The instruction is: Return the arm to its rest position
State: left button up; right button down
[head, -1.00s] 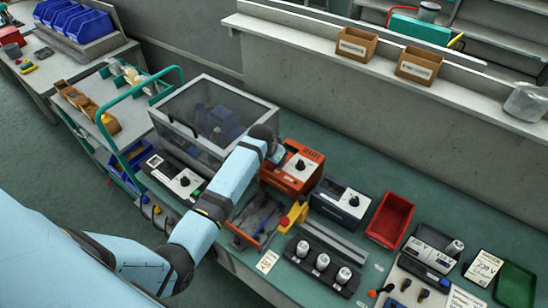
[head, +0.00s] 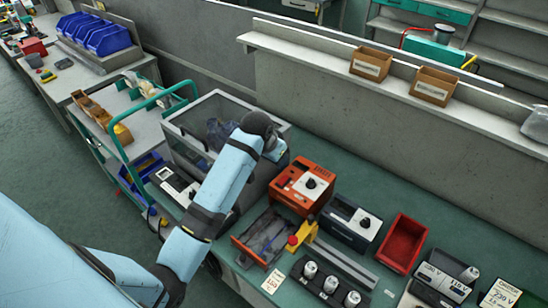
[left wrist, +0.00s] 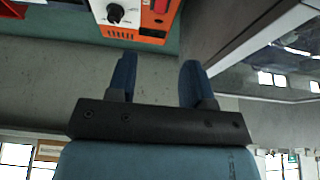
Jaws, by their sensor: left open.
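My left arm reaches in from the left in the head view, its wrist (head: 262,130) raised in front of the clear-walled enclosure. The fingertips are hidden or too small to make out there. In the left wrist view my left gripper (left wrist: 158,75) shows two blue fingers spread apart with nothing between them. The orange unit with a black knob (head: 303,187) stands right of the wrist in the head view. It also shows at the top of the left wrist view (left wrist: 142,18), beyond the fingers and apart from them. My right gripper is in neither view.
The clear-walled enclosure (head: 182,142) stands close to the wrist. A dark knobbed unit (head: 349,222), a red bin (head: 402,243) and an open tray (head: 248,254) sit on the green bench. A cart with a green handle (head: 150,102) stands left. A grey wall runs behind.

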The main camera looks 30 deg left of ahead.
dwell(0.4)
pick_arm(q)
jog(key=s+d+f+m+t+h, duration=0.15)
jog(key=s+d+f, duration=0.25)
jog(key=s+f, duration=0.45)
jog(key=s+d+f+t, duration=0.35)
jog(key=s+f, duration=0.35)
jog(key=s, duration=0.3)
jog(key=s+d+t, duration=0.1)
jog(key=s+d, duration=0.2)
jog(key=s, duration=0.5)
jog(key=shift+s+d+h, duration=0.15)
jog(key=shift+d+h, duration=0.15)
jog(key=shift+h, duration=0.15)
jog(key=shift+f, duration=0.1)
